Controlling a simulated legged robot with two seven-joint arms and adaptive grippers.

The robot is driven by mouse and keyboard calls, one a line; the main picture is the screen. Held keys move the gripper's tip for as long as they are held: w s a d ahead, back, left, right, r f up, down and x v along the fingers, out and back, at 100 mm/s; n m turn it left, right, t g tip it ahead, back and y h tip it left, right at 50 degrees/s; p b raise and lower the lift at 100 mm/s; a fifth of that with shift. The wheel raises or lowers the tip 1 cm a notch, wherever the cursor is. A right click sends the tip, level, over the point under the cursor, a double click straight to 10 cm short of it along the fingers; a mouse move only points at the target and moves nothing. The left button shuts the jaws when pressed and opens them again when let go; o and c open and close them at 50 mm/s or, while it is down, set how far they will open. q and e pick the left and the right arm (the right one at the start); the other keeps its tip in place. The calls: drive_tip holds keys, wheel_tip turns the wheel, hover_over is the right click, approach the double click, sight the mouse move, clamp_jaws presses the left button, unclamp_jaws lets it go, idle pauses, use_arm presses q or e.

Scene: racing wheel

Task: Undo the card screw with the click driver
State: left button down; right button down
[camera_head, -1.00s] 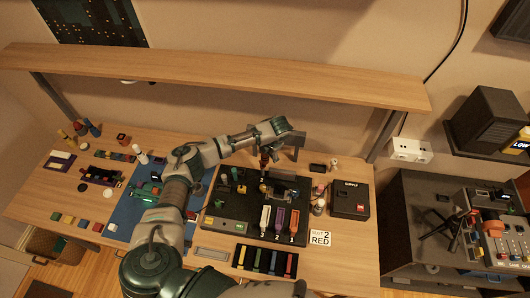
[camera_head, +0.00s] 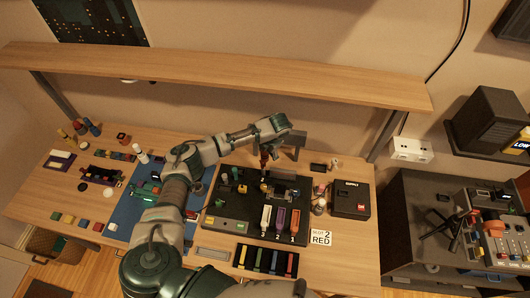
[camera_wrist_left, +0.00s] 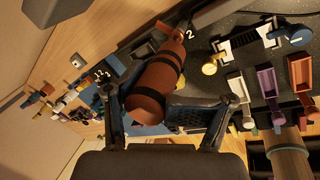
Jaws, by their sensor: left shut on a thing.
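My left gripper (camera_head: 266,147) is shut on the click driver (camera_head: 264,160), held above the back of the black board (camera_head: 226,226). In the left wrist view the driver (camera_wrist_left: 154,88) is orange-red with black bands and lies between the fingers of the gripper (camera_wrist_left: 165,108). Its narrow end points to the top of that view, near a white "2" mark on the board. I cannot tell whether its tip touches anything. I cannot make out the card screw for certain. My right gripper is not in view.
The board carries white, purple and orange slot pieces (camera_head: 280,220). A card reading "SLOT 2 RED" (camera_head: 320,239) lies at its right, below a black SUPPLY box (camera_head: 349,200). A tray of coloured bars (camera_head: 265,261) lies in front. A wooden shelf (camera_head: 220,77) spans above the table.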

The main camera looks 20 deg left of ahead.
use_arm(q)
drive_tip(key=shift+r, duration=0.85)
drive_tip(key=shift+a+r, duration=0.2)
drive_tip(key=shift+r, duration=0.5)
drive_tip(key=shift+a+r, duration=0.15)
drive_tip(key=shift+r, duration=0.55)
drive_tip(key=shift+d, duration=0.1)
drive_tip(key=shift+d, duration=0.1)
